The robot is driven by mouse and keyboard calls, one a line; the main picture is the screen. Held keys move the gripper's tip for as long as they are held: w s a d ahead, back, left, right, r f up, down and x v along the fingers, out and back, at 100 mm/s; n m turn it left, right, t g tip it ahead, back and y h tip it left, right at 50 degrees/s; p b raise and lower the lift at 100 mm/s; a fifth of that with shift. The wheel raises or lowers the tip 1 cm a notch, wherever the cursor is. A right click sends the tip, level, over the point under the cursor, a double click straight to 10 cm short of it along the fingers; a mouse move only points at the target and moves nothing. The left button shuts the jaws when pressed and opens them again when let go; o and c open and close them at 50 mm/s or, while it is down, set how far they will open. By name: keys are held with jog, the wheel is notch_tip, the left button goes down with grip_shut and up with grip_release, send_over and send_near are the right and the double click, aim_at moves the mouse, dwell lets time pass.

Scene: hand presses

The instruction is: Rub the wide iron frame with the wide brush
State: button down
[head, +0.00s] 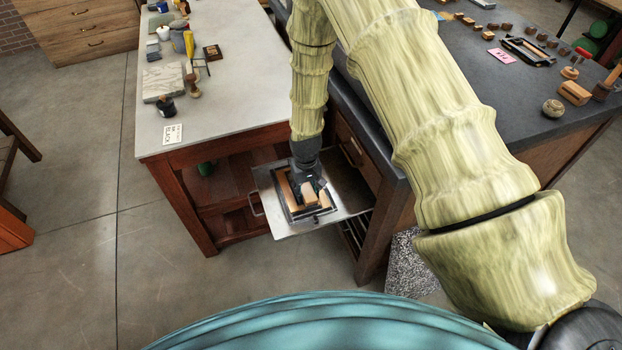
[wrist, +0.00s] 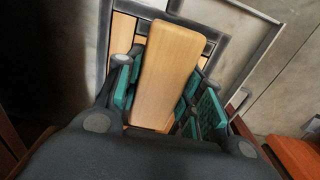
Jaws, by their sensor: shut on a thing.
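My gripper (head: 309,184) is shut on a light wooden block, the wide brush (wrist: 168,72), gripped between the teal finger pads in the wrist view. The brush also shows in the head view (head: 309,193). It is over the dark rectangular iron frame (head: 291,213), which lies on a metal plate (head: 335,211). The frame's dark edge and pale wooden pieces show around the brush in the wrist view (wrist: 123,35). The brush's underside is hidden, so I cannot tell whether it touches the frame.
A pale-topped bench (head: 225,100) with tools and a stone slab (head: 163,82) stands at the left. A dark worktop (head: 470,80) at the right holds another dark frame (head: 528,51), a pink card (head: 501,56) and small wooden blocks. Open floor lies at the left.

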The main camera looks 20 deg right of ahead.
jog(key=shift+r+p, duration=1.65)
jog(key=shift+r, duration=1.2)
